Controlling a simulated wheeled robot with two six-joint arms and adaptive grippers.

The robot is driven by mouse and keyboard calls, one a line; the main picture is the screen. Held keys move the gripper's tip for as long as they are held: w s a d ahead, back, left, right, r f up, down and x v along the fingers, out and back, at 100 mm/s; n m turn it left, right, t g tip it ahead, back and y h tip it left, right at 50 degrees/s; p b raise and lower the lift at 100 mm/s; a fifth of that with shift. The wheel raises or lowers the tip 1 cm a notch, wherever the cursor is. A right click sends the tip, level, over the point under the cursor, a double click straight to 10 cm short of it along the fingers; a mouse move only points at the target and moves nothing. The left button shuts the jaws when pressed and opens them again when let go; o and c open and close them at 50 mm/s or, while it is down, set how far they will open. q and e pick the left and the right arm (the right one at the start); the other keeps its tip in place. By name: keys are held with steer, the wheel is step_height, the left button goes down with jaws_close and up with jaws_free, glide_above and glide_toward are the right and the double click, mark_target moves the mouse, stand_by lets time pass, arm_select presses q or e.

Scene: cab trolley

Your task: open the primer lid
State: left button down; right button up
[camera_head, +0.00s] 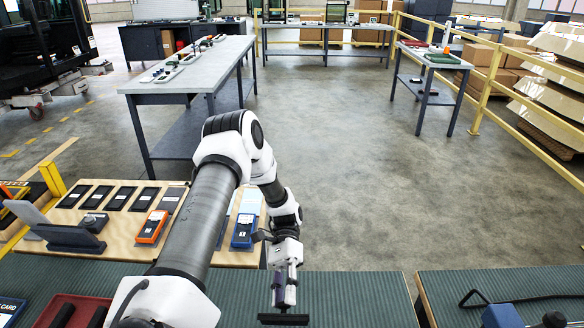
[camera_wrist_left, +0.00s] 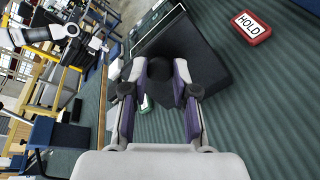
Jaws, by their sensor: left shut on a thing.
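My left gripper (camera_head: 284,294) is low over the green ribbed mat (camera_head: 350,290) at the bottom middle of the head view. A dark flat piece, which looks like the primer lid (camera_head: 284,319), shows just under its fingers. In the left wrist view my left gripper (camera_wrist_left: 160,78) has its purple-sided fingers on either side of a dark rounded part. They are shut on it. A black box-like body (camera_wrist_left: 207,58) lies behind and beside the fingertips. The fingers hide part of the join, so I cannot tell how far the lid is raised.
A red HOLD block (camera_wrist_left: 247,28) lies on the mat beside the black body. A wooden board (camera_head: 130,205) with several phones and meters is at the left. A gap separates the mat from another mat-topped bench (camera_head: 530,285) at the right. A white arm shows small in the wrist view.

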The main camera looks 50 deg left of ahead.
arm_select(q)
steer(key=shift+w+a+f+g+h+b, duration=0.5)
steer(key=shift+h+b, duration=0.3)
steer(key=shift+b, duration=0.95)
steer(key=shift+w+a+f+g+h+b, duration=0.5)
steer(key=shift+h+b, duration=0.3)
steer(key=shift+b, duration=0.95)
arm_select(e)
step_height(320, 180, down, 9)
steer(key=shift+w+a+r, duration=0.2)
steer(key=shift+w+a, duration=0.1)
steer(key=shift+a, duration=0.05)
arm_select(q)
steer(key=shift+s, duration=0.1)
steer(key=c, duration=0.9)
jaws_free()
steer(key=shift+g, duration=0.3)
steer(key=shift+r, duration=0.1)
steer(key=shift+r, duration=0.15)
arm_select(e)
steer(key=shift+r, duration=0.15)
